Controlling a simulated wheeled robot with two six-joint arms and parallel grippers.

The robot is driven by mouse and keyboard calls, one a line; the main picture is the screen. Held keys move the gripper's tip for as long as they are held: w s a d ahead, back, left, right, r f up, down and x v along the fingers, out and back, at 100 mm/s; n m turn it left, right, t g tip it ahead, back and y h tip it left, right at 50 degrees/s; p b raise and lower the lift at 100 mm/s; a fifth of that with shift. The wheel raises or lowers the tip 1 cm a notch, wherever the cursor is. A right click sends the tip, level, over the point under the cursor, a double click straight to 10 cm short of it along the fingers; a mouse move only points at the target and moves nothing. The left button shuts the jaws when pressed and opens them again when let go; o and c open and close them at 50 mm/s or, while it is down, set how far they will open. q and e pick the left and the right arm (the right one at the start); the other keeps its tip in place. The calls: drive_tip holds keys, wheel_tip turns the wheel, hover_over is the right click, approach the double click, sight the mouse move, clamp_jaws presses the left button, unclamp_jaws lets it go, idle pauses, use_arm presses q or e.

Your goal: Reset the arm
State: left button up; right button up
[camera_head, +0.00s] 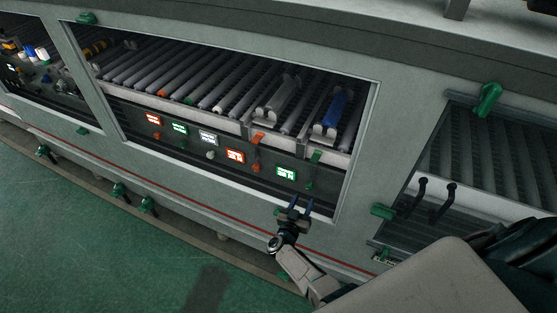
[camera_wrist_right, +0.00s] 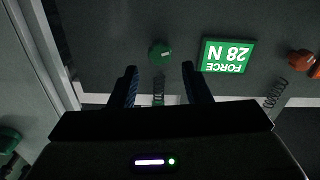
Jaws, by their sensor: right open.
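My right gripper (camera_head: 301,204) is in front of the lower right of the machine's middle opening, just below the control panel. Its two dark fingers are apart, with nothing between them. In the right wrist view the open fingers (camera_wrist_right: 160,85) point toward the panel. A green knob (camera_wrist_right: 159,52) shows beyond the gap between them. The same panel's green display (camera_head: 286,173) also shows in the head view. My left gripper is in neither view.
The window frame's lower edge lies near the right gripper. A blue cylinder (camera_head: 335,110) sits in a holder behind the panel, with rollers (camera_head: 200,85) to its left. Black prongs (camera_head: 435,200) protrude farther right.

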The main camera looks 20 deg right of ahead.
drive_tip(key=s+a+f+n+y+b, duration=0.2)
drive_tip(key=s+f+y, duration=0.3)
drive_tip(key=f, duration=0.4)
drive_tip(key=s+a+f+n+g+y+b, duration=0.1)
drive_tip(key=s+a+f+n+y+b, duration=0.15)
drive_tip(key=s+f, duration=0.5)
drive_tip(key=s+a+f+n+y+b, duration=0.1)
drive_tip(key=s+f+n+y+b, duration=0.3)
drive_tip(key=f, duration=0.7)
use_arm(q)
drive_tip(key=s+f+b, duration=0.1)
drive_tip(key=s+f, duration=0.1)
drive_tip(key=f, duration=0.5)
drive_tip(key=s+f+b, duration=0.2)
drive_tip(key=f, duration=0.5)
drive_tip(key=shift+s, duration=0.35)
use_arm(e)
drive_tip(key=s+f+g, duration=0.3)
drive_tip(key=s+f, duration=0.2)
drive_tip(key=s, duration=0.6)
drive_tip(key=s+d+f+g+y, duration=0.1)
drive_tip(key=s+f+g, duration=0.2)
drive_tip(key=s, duration=0.7)
drive_tip(key=s+d+f+g, duration=0.1)
drive_tip(key=s+f+g, duration=0.2)
drive_tip(key=s+f, duration=0.3)
drive_tip(key=s, duration=0.5)
drive_tip(key=shift+s+d+f+g, duration=0.25)
drive_tip(key=shift+s+f+g, duration=0.05)
drive_tip(key=shift+f, duration=0.05)
